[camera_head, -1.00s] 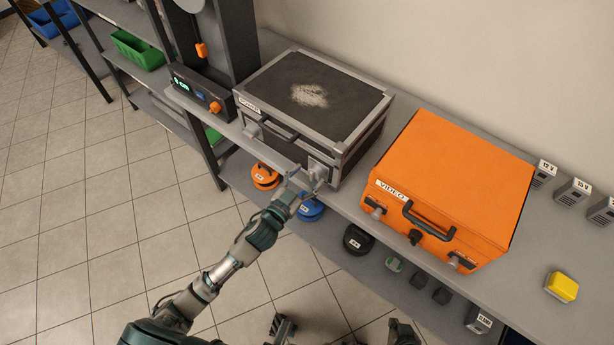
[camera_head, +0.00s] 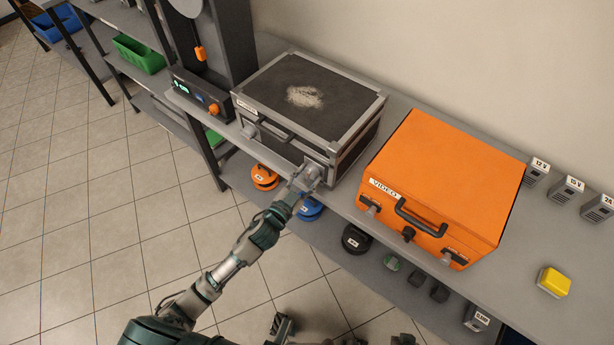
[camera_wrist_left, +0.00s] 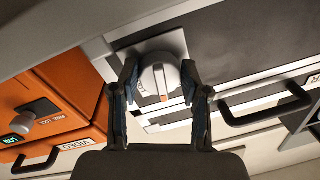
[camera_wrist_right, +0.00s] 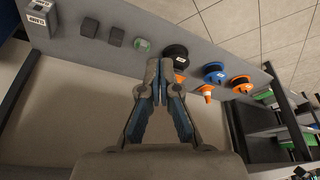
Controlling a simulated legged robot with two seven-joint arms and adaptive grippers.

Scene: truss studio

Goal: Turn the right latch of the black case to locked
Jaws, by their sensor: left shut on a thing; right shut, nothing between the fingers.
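The black case (camera_head: 300,100) has a dark top with a pale worn patch and metal edges, and stands closed on the shelf top. My left gripper (camera_head: 308,177) is at its right front latch. In the left wrist view my left gripper (camera_wrist_left: 160,82) is shut on the right latch (camera_wrist_left: 158,75), a round grey knob with an orange mark, on a light plate. The fingers are on either side of the knob. The case's left latch (camera_head: 250,131) and handle (camera_head: 276,132) are free. My right gripper (camera_wrist_right: 160,72) is shut and empty in the right wrist view.
An orange case (camera_head: 450,175) labelled VIDEO stands right of the black case. A device with an orange knob (camera_head: 214,108) stands to the left. A yellow block (camera_head: 553,282) sits further right. Several discs, including a blue one (camera_head: 310,208), lie on the lower shelf.

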